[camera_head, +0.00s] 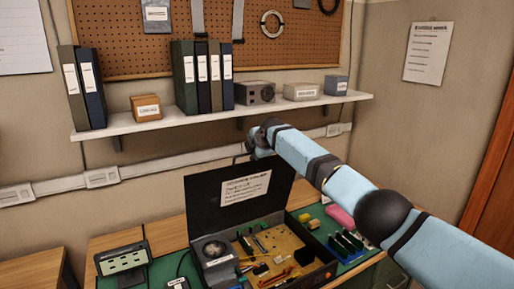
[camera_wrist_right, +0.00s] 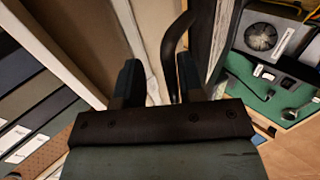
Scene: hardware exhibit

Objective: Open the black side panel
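The black side panel (camera_head: 215,207) stands raised at the back of an open black case (camera_head: 207,262) on the workbench, with a white label on its front. In the right wrist view the dark panel (camera_wrist_right: 207,40) runs upright just right of the fingers. My right gripper (camera_head: 258,140) is at the panel's top edge, its fingertips hard to see in the head view. In the wrist view the right gripper (camera_wrist_right: 156,75) has its two fingers apart. A dark curved strip (camera_wrist_right: 173,52) shows between them, nearer the right finger; contact cannot be told. My left gripper is not in view.
A shelf (camera_head: 220,113) with binders and small boxes runs along the wall above the panel. The case holds a fan and small parts. A small device (camera_head: 122,260) stands at the bench's left, and a pink item (camera_head: 340,216) lies right of the case.

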